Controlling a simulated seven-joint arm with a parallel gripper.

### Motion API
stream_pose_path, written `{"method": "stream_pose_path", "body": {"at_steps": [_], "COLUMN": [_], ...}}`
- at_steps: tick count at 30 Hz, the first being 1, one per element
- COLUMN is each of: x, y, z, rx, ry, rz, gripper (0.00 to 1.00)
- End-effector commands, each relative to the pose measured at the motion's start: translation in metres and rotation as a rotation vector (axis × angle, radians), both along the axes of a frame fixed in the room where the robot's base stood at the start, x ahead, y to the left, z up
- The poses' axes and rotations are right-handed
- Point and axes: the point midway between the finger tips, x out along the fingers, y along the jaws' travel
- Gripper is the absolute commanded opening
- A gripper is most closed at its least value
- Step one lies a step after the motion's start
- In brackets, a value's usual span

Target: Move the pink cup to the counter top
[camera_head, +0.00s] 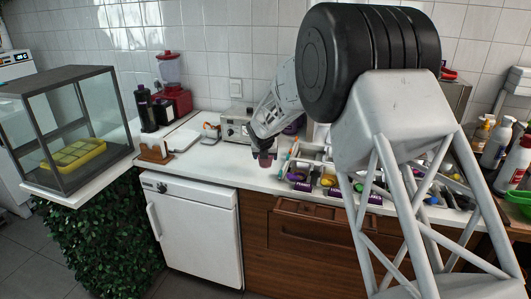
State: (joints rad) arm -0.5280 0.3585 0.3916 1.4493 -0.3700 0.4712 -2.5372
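My arm reaches out from the right over the white counter top (235,168). My gripper (263,153) points down just above the counter, near its front edge. A small dark pink cup (265,161) shows directly at the gripper's tips. The fingers are small and dark here, so I cannot tell whether they are closed on the cup or only beside it. I also cannot tell whether the cup touches the counter.
Several topping containers (299,177) stand right of the gripper, partly behind my arm. A red blender (171,85), a dark bottle (145,108) and a toaster-like appliance (236,125) stand at the back. A glass case (66,130) is at left.

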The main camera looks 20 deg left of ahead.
Motion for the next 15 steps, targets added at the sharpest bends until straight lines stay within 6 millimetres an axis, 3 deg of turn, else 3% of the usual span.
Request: {"method": "stream_pose_path", "body": {"at_steps": [15], "x": [0.0], "y": [0.0], "z": [-0.031], "rx": [0.0], "ry": [0.001], "rz": [0.0], "gripper": [0.5]}}
